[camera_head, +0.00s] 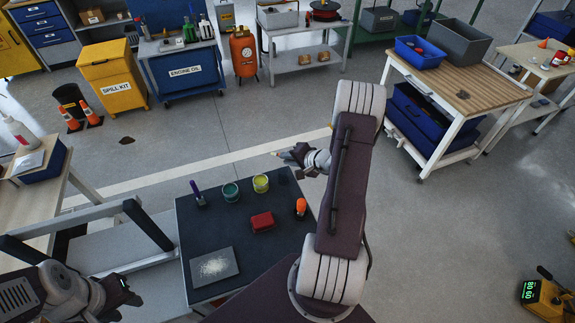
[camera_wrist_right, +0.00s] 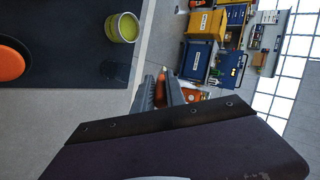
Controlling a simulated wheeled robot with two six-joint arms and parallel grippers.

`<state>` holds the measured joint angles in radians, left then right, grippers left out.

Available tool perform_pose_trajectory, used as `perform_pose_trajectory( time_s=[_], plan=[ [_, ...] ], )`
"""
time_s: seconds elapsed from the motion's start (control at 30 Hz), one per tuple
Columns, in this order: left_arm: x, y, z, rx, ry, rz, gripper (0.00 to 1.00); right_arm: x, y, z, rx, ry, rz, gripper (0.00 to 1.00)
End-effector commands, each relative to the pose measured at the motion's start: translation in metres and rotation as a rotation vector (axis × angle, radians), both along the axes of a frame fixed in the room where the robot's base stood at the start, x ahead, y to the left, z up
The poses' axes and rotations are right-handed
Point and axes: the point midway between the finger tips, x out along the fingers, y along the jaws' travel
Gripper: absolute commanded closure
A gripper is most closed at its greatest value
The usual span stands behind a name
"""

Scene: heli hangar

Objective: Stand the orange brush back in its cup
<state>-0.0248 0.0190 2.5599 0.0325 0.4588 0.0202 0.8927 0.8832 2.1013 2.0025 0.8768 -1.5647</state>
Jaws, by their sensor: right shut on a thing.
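My right gripper (camera_head: 284,154) is above the far edge of the dark work table (camera_head: 238,262). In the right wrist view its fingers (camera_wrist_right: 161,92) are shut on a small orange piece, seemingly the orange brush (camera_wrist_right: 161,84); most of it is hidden. On the table are a purple-handled brush (camera_head: 198,193), a teal cup (camera_head: 231,192) and a yellow cup (camera_head: 261,184). The yellow cup also shows in the right wrist view (camera_wrist_right: 123,27). I cannot tell which cup is the brush's own. My left gripper (camera_head: 122,297) is low at the left; its jaws are unclear.
A red block (camera_head: 262,221), an orange rounded thing with a dark base (camera_head: 301,206) and a grey plate with white powder (camera_head: 214,267) lie on the table. A wooden bench (camera_head: 462,84) stands at the right. The floor beyond the table is mostly clear.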

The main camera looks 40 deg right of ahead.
Motion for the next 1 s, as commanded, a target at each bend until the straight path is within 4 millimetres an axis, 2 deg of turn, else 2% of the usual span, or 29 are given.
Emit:
perform_pose_trajectory(
  time_s=[0.1,0.33,0.6,1.0],
  plan=[
    [0.000,0.000,0.001,0.000,0.000,0.000,0.64,0.001,0.000,-0.003,0.001,0.000,-0.001,1.00],
    [0.000,0.000,0.008,0.000,0.000,0.000,0.64,0.000,0.000,-0.038,0.003,0.001,-0.001,1.00],
    [0.000,0.000,0.007,0.000,0.000,0.000,0.64,0.001,0.000,-0.041,-0.001,-0.001,0.000,1.00],
    [0.000,0.000,-0.006,0.000,0.000,0.000,0.64,0.000,0.000,-0.050,0.000,-0.001,-0.001,1.00]
  ],
)
